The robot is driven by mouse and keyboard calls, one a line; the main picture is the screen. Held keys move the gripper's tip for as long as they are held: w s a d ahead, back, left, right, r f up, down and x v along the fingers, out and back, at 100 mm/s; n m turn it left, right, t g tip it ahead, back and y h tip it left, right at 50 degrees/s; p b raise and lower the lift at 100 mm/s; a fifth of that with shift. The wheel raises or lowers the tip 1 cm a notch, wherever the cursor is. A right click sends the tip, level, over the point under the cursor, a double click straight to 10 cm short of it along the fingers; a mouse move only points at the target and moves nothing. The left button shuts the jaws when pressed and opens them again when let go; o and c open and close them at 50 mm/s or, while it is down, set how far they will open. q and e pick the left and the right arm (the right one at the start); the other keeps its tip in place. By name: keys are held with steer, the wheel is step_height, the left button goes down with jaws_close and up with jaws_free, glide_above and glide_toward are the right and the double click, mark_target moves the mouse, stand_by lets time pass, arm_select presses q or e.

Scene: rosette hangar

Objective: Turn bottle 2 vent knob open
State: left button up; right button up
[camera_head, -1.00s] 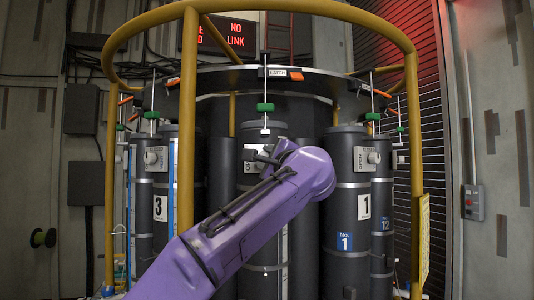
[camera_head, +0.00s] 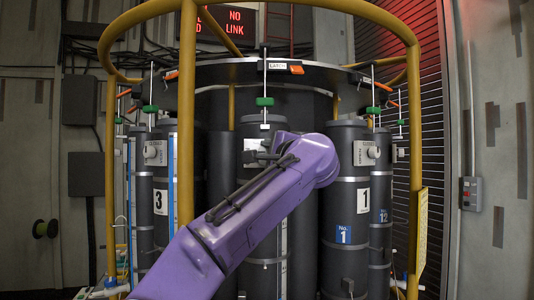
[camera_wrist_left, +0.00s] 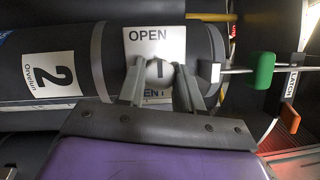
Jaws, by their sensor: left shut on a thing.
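Bottle 2 (camera_head: 251,222) is a dark grey cylinder at the centre of the head view, partly hidden behind my purple left arm. In the left wrist view it lies sideways, with a white "2" label (camera_wrist_left: 52,74) and a white plate reading OPEN and VENT (camera_wrist_left: 168,42). The rounded grey vent knob (camera_wrist_left: 159,72) sits on that plate. My left gripper (camera_wrist_left: 160,85) is shut on the knob, one finger on each side. In the head view the left gripper (camera_head: 262,153) is at the bottle's upper front, and the knob is hidden. My right gripper is not in view.
Bottle 1 (camera_head: 345,205) stands to the right and bottle 3 (camera_head: 160,215) to the left. Yellow frame posts (camera_head: 186,120) and a top rail surround the bottles. A green handle (camera_head: 265,101) on a rod hangs above bottle 2, below an orange latch (camera_head: 296,69).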

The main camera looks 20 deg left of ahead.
arm_select(q)
steer(key=o, duration=0.9)
steer(key=shift+o, duration=0.7)
steer(key=shift+w, duration=0.1)
steer(key=shift+d, duration=0.1)
steer(key=r+b+v, duration=0.1)
steer(key=b+v, duration=0.4)
steer(key=v, duration=0.5)
steer(key=shift+f, duration=0.5)
steer(key=shift+d, duration=0.1)
